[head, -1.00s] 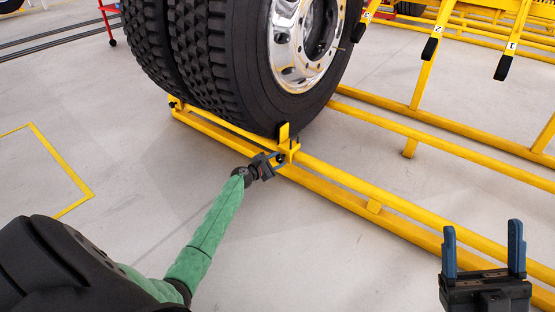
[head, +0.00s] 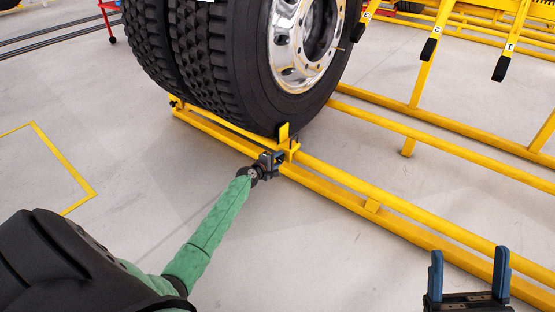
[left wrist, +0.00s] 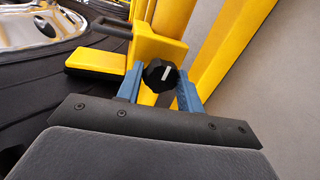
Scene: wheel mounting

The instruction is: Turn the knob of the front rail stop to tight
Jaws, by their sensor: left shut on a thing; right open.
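The front rail stop (head: 286,143) is a yellow bracket on the rail, right against the bottom of the big tyre. In the left wrist view it shows as a yellow block (left wrist: 157,46) with a black knob (left wrist: 158,77) on its near face. The knob's white mark is nearly upright, its top leaning slightly right. My left gripper (head: 277,158) is at the stop, its blue fingers (left wrist: 160,92) on either side of the knob and shut on it. In the head view the gripper hides the knob. My right gripper (head: 467,277) is open and empty at the lower right.
The dual truck wheel (head: 235,75) with a chrome rim (head: 292,60) stands on the yellow rails (head: 385,211). Yellow posts with black tips (head: 429,49) stand at the upper right.

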